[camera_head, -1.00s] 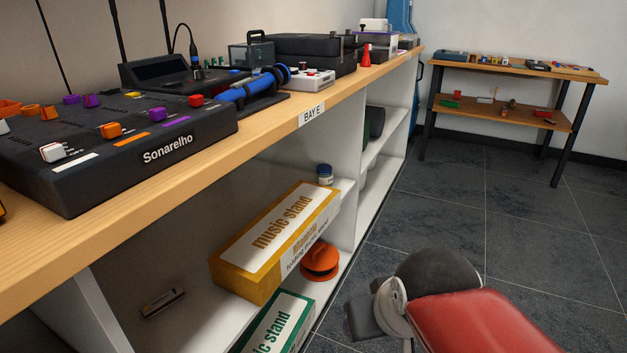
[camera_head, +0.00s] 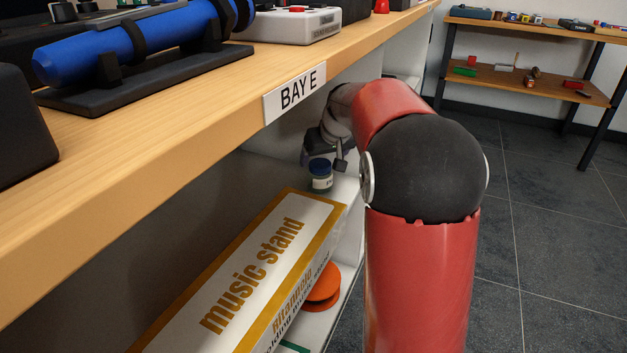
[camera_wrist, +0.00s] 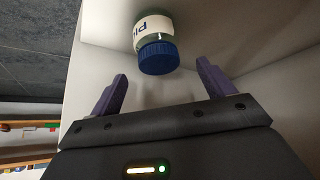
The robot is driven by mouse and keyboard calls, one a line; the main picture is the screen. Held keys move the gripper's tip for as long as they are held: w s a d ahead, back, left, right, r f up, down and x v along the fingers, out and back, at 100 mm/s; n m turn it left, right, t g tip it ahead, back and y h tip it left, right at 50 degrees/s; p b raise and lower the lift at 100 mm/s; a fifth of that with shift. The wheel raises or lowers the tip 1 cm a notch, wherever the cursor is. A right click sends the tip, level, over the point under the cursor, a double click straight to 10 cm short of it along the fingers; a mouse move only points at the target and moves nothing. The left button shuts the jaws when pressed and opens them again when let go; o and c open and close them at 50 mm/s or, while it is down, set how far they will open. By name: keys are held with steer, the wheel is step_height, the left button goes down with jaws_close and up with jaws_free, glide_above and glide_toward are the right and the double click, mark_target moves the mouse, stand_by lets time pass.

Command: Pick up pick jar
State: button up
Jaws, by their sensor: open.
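The pick jar (camera_head: 320,176) has a blue lid and a white label with dark lettering. It stands on the white shelf under the bench top, just beyond the far end of the music stand box. In the wrist view the jar (camera_wrist: 155,42) appears upside down, its lid toward me, ahead of the space between my fingers. My gripper (camera_wrist: 162,80) is open and empty, with its two purple fingers apart. In the head view my gripper (camera_head: 325,152) is at the jar, partly hiding its top. I cannot tell whether they touch.
The yellow and white music stand box (camera_head: 265,265) lies in front of the jar. An orange round object (camera_head: 323,290) sits beside it. The bench top edge with the BAY E label (camera_head: 295,92) overhangs the shelf. A shelf wall (camera_wrist: 275,75) is close to my gripper.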

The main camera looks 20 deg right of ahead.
mark_target(320, 163)
steer(key=b+x, duration=0.1)
steer(key=x, duration=0.5)
steer(key=shift+w+f, duration=0.15)
steer(key=shift+f, duration=0.15)
steer(key=shift+r, duration=0.1)
steer(key=c, duration=1.1)
